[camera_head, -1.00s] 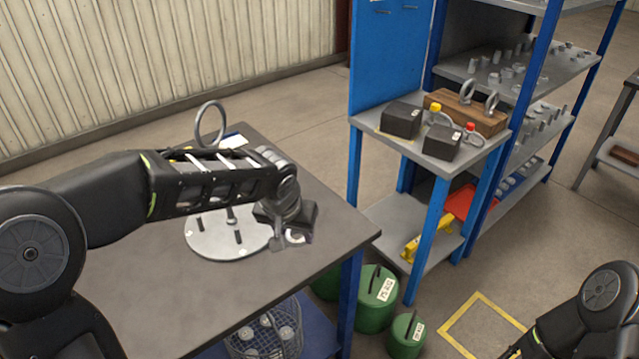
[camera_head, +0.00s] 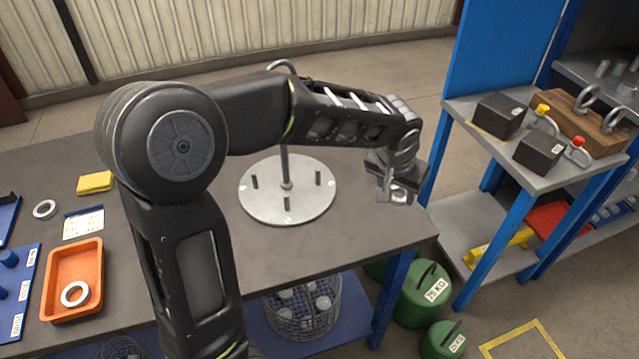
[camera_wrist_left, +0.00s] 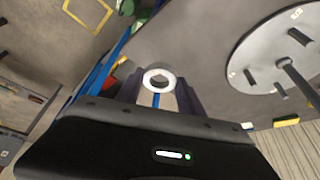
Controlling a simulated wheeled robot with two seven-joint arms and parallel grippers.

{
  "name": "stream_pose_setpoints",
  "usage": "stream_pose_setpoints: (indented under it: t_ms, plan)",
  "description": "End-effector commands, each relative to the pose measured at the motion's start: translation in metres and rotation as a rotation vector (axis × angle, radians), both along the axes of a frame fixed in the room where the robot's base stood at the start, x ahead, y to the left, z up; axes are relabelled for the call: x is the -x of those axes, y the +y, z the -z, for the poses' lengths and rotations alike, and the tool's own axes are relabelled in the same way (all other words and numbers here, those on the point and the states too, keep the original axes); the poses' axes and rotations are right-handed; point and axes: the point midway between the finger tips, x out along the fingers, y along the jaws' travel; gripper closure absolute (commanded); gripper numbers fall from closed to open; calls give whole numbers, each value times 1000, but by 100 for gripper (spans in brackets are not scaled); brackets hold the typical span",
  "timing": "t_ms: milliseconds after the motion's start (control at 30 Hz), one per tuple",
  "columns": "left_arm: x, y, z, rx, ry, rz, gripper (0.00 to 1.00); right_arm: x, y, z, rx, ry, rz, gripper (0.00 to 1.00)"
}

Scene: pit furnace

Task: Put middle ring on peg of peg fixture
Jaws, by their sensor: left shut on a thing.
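My left gripper (camera_head: 393,193) is shut on a small pale ring (camera_head: 400,197); in the left wrist view this ring (camera_wrist_left: 147,79) sits between the fingers. The peg fixture (camera_head: 262,207) is a round light-grey plate on the table with a tall central rod (camera_head: 284,163) and several short dark pegs. My gripper is to the right of the plate, apart from it, near the table's right edge. A second ring (camera_head: 37,211) lies on the table at left, and a third ring (camera_head: 67,295) lies in an orange tray (camera_head: 92,257). My right gripper is out of view.
A yellow block (camera_head: 95,182) and a blue board (camera_head: 30,287) are at the table's left. My left arm crosses above the table and hides part of it. A blue-legged stand (camera_head: 515,165) with dark blocks is at right. Green weights (camera_head: 425,293) stand on the floor.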

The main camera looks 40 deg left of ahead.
Motion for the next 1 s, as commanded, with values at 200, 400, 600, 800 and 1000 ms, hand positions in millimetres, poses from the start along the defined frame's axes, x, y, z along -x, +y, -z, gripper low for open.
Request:
stream_pose_setpoints:
  t_ms: [200,400,600,800,1000]
  plan:
    - [-21,76,-24,-3,-4,-140,100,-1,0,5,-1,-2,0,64]
    - [-26,169,-55,-2,-3,-292,100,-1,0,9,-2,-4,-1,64]
    - [-19,218,-74,-1,-1,-367,100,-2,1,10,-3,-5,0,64]
    - [-18,222,-76,1,0,-373,100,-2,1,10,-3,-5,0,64]
    - [-18,222,-74,0,1,-373,100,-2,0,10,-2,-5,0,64]
